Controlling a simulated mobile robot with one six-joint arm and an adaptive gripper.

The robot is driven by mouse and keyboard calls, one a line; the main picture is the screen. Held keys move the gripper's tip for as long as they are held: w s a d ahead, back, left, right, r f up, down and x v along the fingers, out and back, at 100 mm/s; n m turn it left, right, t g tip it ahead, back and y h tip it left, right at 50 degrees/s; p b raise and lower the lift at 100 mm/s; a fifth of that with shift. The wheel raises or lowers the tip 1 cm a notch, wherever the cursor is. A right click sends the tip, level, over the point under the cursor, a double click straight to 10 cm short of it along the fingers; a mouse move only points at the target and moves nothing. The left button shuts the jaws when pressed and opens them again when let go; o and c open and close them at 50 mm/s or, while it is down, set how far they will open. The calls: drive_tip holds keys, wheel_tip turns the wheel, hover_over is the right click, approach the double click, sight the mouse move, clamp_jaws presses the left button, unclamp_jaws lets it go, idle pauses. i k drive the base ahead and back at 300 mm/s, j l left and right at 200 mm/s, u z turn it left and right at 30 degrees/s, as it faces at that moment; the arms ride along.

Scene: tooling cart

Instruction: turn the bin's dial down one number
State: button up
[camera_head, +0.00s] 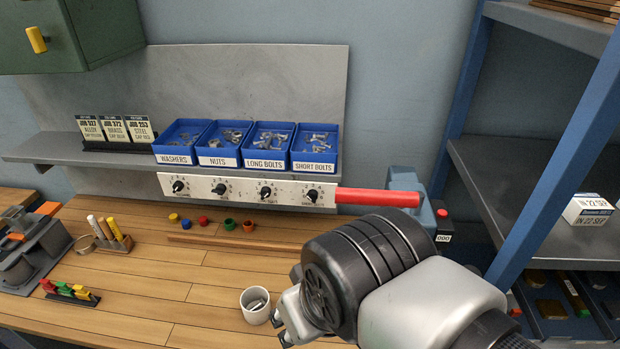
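A white dial strip (245,190) runs along the shelf front below several blue bins. It carries black dials: one below the WASHERS bin (178,186), one below NUTS (219,188), one below LONG BOLTS (265,191) and one below SHORT BOLTS (312,195). The numbers around them are too small to read. The bins hold metal parts. My gripper (281,328) is low in front, over the bench beside a white cup, well below and apart from the dials. My wrist hides most of it, so its opening is unclear.
A red bar (375,197) extends from the strip's right end to a blue device (408,182). Small coloured caps (203,220) lie on the bench below the dials. The white cup (255,305) holds metal pieces. A blue-framed rack (530,160) stands right.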

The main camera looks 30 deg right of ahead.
sight(312, 195)
drive_tip(key=k+j+u, duration=0.25)
drive_tip(key=k, duration=0.15)
drive_tip(key=k+j+u, duration=0.2)
drive_tip(key=k, duration=0.2)
